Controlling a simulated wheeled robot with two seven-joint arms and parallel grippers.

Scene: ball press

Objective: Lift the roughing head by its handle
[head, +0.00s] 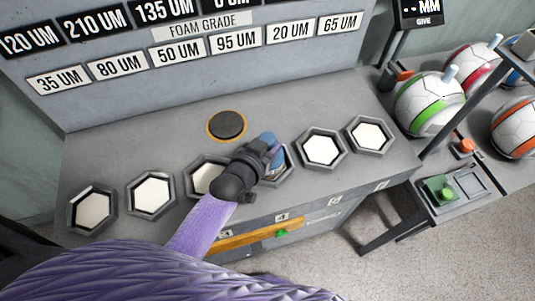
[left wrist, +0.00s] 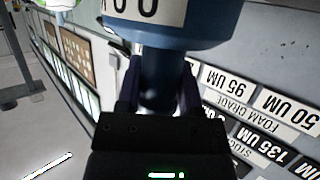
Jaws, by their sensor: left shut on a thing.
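The roughing head is a blue round piece with a white label, of which only the end of the marking shows. It fills the top of the left wrist view (left wrist: 165,32), with its narrower handle (left wrist: 158,88) below. My left gripper (left wrist: 158,95) is shut on that handle, one dark finger on each side. In the head view, my left gripper (head: 264,150) is over the hexagonal holders and hides most of the blue piece (head: 279,163). I cannot tell whether the piece is clear of its holder. My right gripper is not in view.
Hexagonal holders with white centres (head: 321,147) line the grey bench (head: 150,165). A black disc with an orange rim (head: 227,125) lies behind them. A panel of foam-grade labels (head: 195,45) stands at the back. Balls (head: 430,103) and a green button (head: 440,190) are at right.

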